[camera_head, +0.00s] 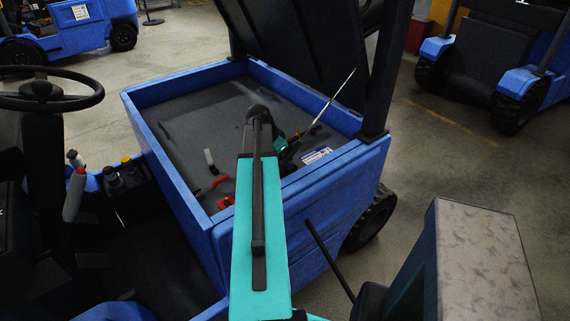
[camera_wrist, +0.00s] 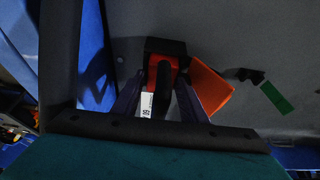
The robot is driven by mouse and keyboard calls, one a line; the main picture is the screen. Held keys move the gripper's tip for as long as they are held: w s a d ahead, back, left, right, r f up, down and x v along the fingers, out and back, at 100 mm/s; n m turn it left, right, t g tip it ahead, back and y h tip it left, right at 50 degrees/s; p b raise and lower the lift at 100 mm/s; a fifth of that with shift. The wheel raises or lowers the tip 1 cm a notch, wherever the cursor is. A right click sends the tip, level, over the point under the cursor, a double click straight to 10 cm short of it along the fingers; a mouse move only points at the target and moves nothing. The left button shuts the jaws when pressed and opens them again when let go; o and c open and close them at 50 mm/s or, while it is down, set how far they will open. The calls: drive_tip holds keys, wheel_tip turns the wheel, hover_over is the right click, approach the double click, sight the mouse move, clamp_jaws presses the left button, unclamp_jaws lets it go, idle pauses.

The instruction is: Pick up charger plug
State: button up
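In the wrist view, an orange-red and black piece, seemingly the charger plug (camera_wrist: 154,73), lies at the grey floor of the blue-walled bay. The plug cannot be made out clearly there.
The blue bay rim (camera_head: 178,190) surrounds the spot, with a raised dark lid (camera_head: 300,50) behind. A red-handled item (camera_head: 213,187) lies left of my arm. In the wrist view, an orange block (camera_wrist: 211,88) and a green-tipped black item (camera_wrist: 277,98) lie to the right.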

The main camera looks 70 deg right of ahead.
drive_tip(key=c, duration=0.8)
drive_tip(key=shift+r, duration=0.15)
drive_tip(key=shift+r+b, duration=1.45)
drive_tip(key=shift+r, duration=3.45)
